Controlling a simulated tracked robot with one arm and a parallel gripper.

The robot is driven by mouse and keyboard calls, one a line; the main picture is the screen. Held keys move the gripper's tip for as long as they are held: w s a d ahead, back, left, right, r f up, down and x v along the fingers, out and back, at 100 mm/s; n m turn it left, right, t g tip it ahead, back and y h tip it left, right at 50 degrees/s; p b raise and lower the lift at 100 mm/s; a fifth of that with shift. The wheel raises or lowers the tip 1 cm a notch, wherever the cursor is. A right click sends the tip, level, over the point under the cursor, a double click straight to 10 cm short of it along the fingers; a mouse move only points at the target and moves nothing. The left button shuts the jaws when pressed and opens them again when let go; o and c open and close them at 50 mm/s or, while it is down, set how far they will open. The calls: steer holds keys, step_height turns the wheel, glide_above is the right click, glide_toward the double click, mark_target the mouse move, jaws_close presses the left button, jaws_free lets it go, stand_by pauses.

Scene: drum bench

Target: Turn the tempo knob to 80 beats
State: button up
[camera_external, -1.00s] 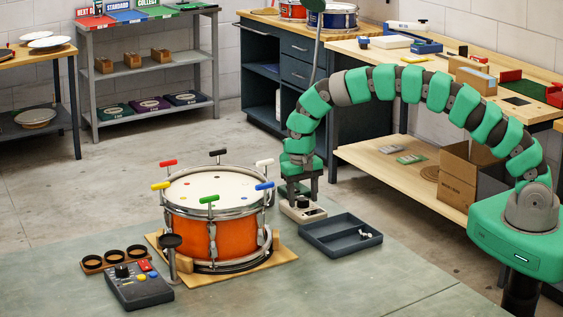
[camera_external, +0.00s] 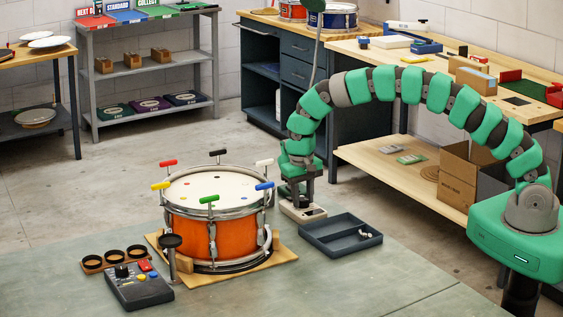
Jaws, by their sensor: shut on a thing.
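A small cream box (camera_external: 314,214) stands on the bench mat just right of the orange drum, with a dark knob on its top. My gripper (camera_external: 303,203) points straight down over this box and is shut on the knob. The fingers hide most of the knob. Its pointer and any beat markings are hidden or too small to read, so I cannot tell the setting.
The orange drum (camera_external: 190,238) with coloured T-handled keys stands close to the left. A dark grey tray (camera_external: 318,246) with small white pieces lies just in front right of the box. A dark control box (camera_external: 138,291) with buttons sits front left.

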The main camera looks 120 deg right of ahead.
mark_target(302, 200)
steer(key=n+b, duration=0.1)
steer(key=n, duration=0.4)
steer(key=shift+a+f, duration=0.1)
steer(key=shift+n, duration=2.3)
steer(key=o, duration=1)
steer(key=shift+c, duration=0.2)
step_height(302, 200, up, 14)
steer(key=b, duration=0.1)
steer(key=shift+w+a, duration=0.25)
steer(key=shift+f, duration=0.1)
